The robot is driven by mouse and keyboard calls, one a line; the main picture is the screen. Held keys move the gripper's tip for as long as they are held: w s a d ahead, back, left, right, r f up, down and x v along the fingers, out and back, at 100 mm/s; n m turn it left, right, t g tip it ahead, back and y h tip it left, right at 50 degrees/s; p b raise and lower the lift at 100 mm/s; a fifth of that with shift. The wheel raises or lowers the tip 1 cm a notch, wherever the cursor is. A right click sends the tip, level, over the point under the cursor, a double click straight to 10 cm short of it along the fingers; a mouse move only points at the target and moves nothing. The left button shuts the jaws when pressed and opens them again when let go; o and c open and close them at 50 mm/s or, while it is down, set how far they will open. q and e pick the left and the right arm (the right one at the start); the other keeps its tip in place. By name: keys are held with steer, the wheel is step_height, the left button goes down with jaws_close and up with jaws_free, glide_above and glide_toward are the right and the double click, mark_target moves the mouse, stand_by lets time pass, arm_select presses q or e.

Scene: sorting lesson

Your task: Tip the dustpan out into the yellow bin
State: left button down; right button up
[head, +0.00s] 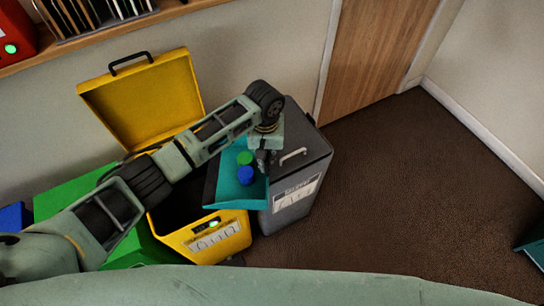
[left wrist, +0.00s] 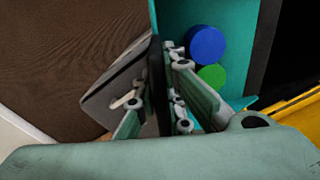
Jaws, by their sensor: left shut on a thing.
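The teal dustpan (head: 226,190) is held up over the right side of the yellow bin (head: 180,238), partly overhanging the grey bin. A green disc (head: 245,158) and a blue disc (head: 245,175) lie in it; the left wrist view also shows the dustpan (left wrist: 242,45), the blue disc (left wrist: 206,44) and the green disc (left wrist: 212,76). My left gripper (head: 264,158) is shut on the dustpan at its right side. The yellow bin's lid (head: 145,100) stands open, and its inside is dark. My right gripper is not in view.
A grey bin (head: 295,212) with a closed, handled lid stands right of the yellow bin. A green bin (head: 75,192) and a blue thing (head: 12,216) are at the left. A shelf (head: 100,32) runs above. The brown floor (head: 410,180) at the right is mostly clear.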

arm_select(q)
steer(key=a+r+h, duration=0.4)
steer(key=a, duration=0.3)
steer(key=a+r+h, duration=0.4)
steer(key=a+h, duration=0.1)
steer(key=a, duration=0.3)
steer(key=shift+s+r, duration=0.2)
steer(key=shift+r, duration=0.2)
stand_by(0.6)
stand_by(0.8)
